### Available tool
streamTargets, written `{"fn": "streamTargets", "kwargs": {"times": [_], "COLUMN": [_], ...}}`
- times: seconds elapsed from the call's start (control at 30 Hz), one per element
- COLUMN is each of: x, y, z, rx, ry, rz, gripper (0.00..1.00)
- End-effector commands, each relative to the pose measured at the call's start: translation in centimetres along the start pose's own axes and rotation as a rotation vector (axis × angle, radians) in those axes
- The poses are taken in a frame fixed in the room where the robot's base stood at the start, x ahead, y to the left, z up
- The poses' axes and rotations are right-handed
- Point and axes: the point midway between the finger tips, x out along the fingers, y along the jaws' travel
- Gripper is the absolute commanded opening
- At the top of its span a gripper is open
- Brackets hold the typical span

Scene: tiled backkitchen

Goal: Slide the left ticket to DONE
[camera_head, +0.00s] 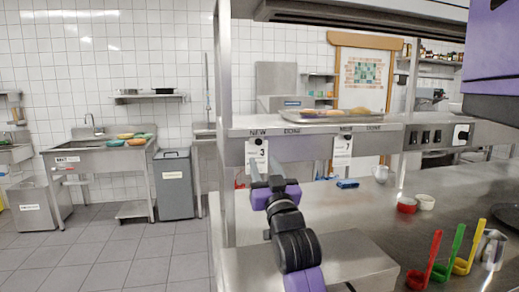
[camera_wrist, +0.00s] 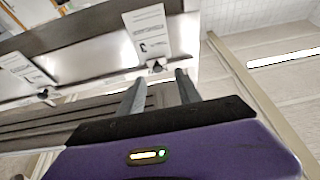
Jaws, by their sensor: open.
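The left ticket (camera_head: 257,153), white with a 3, hangs on the front of the metal rail (camera_head: 300,146) below the left NEW label; DONE is printed to its right. The right ticket (camera_head: 342,148), with a 7, hangs near the other NEW label. My gripper (camera_head: 264,172) is open and empty, its fingers up at the lower part of the left ticket and partly covering it. In the wrist view, my fingertips (camera_wrist: 161,76) are just below a small dark tab under the nearer ticket (camera_wrist: 148,32); I cannot tell whether they touch it. The other ticket (camera_wrist: 25,72) is farther left.
A tray of food (camera_head: 320,114) stands on the shelf above the rail. A metal post (camera_head: 226,110) rises just left of the left ticket. The steel counter (camera_head: 350,215) below holds a red cup (camera_head: 407,205) and coloured ladles (camera_head: 440,262) at right.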

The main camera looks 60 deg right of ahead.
Motion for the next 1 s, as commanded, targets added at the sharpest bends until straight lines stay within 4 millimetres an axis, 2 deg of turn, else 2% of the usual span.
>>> {"fn": "streamTargets", "kwargs": {"times": [0.2,0.4,0.6,1.0], "x": [2.1,5.3,7.6,8.3], "y": [0.6,0.7,0.6,0.6], "z": [-0.8,-0.9,-0.8,-0.7], "rx": [0.002,0.002,0.001,0.001], "ry": [0.008,0.008,0.009,0.008], "rz": [0.013,0.013,0.012,0.011], "gripper": [0.41,0.41,0.41,0.41]}}
